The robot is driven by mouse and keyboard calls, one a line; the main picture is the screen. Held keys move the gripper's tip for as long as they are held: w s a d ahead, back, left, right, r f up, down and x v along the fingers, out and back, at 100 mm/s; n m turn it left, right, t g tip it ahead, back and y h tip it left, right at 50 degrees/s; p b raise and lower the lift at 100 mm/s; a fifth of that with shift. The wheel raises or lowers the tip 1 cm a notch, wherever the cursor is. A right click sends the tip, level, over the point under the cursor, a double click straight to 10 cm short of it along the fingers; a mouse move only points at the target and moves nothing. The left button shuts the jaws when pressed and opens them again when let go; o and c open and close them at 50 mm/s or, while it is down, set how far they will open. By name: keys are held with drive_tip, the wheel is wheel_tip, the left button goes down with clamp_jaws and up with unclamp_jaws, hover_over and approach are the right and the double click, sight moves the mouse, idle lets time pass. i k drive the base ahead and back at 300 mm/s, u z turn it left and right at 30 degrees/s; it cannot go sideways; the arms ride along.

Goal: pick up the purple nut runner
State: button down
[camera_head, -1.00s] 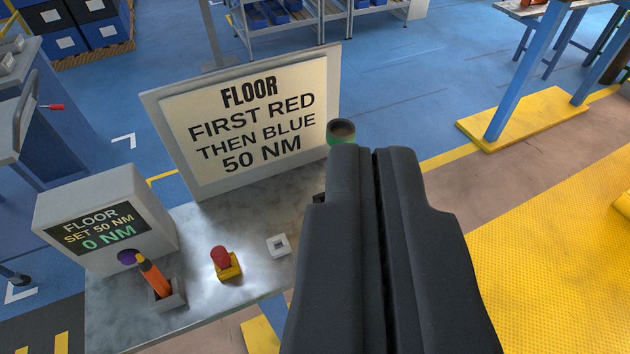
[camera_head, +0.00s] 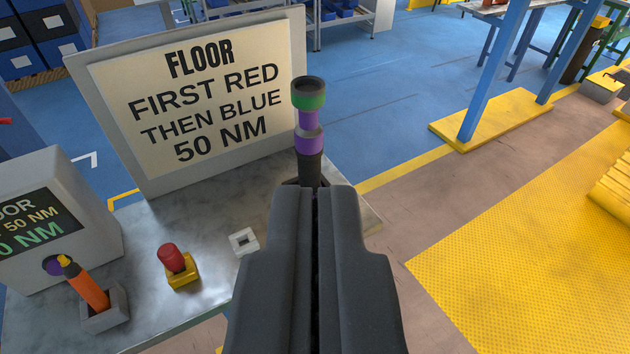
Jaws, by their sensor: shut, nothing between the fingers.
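The purple nut runner (camera_head: 308,137) stands upright near the right part of the grey bench, right of the sign. It has a dark open top, a green collar, a purple body and a black lower section. My gripper (camera_head: 316,192) is shut and empty, with its fingers pointing toward the nut runner. The fingertips overlap its lower part in the picture and hide its base. I cannot tell whether they touch it.
A sign (camera_head: 200,100) stands at the back of the bench (camera_head: 215,290). To the left are a display box (camera_head: 75,190), an orange tool (camera_head: 88,290) in a holder, a red knob (camera_head: 171,258) on a yellow base and a small white square piece (camera_head: 243,241). Blue floor lies beyond.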

sight(307, 92)
drive_tip(key=k, duration=1.1)
drive_tip(key=u, duration=0.4)
drive_tip(key=i, duration=1.4)
drive_tip(key=z, duration=0.05)
